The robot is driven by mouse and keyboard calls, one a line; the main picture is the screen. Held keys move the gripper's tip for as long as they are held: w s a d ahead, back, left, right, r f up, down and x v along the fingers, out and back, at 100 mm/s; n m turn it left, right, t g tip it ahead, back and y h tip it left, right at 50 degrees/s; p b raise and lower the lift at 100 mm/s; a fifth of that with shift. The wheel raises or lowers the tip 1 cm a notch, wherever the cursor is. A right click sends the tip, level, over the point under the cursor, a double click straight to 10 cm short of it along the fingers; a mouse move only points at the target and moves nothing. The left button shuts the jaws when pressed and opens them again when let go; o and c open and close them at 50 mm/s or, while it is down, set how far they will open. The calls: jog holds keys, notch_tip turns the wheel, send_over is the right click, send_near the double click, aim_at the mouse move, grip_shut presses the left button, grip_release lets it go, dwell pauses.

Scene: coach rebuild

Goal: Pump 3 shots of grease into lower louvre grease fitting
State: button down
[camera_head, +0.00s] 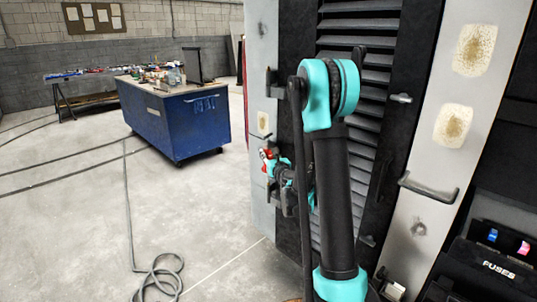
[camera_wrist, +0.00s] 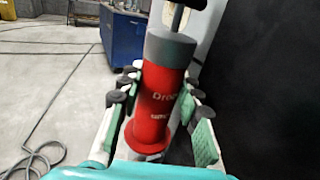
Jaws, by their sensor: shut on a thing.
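My gripper (camera_wrist: 158,110) is shut on a red grease gun (camera_wrist: 156,103) with a grey collar and a dark handle at its top, seen in the wrist view. The gun stands between the finger pads. In the head view, my gripper (camera_head: 278,170) and a bit of the red grease gun (camera_head: 267,155) show at the left edge of the louvre panel (camera_head: 365,50), partly behind my arm. The gun's nozzle cannot be made out. The lower louvre grease fitting cannot be made out; my arm covers much of the lower louvres.
A blue workbench (camera_head: 180,120) with clutter on top stands at the back left. A hose (camera_head: 158,275) lies coiled on the floor. A handle (camera_head: 430,188) juts from the pale panel at right, above a box marked FUSES (camera_head: 497,268). The floor at left is mostly open.

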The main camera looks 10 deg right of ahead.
aim_at(268, 142)
jog(key=shift+f, duration=0.25)
jog(key=shift+r, duration=0.9)
dwell(0.7)
jog(key=shift+r, duration=2.5)
jog(key=s+a, duration=0.4)
jog(key=a, duration=0.2)
jog(key=shift+s+a, duration=0.25)
jog(key=shift+s, duration=0.1)
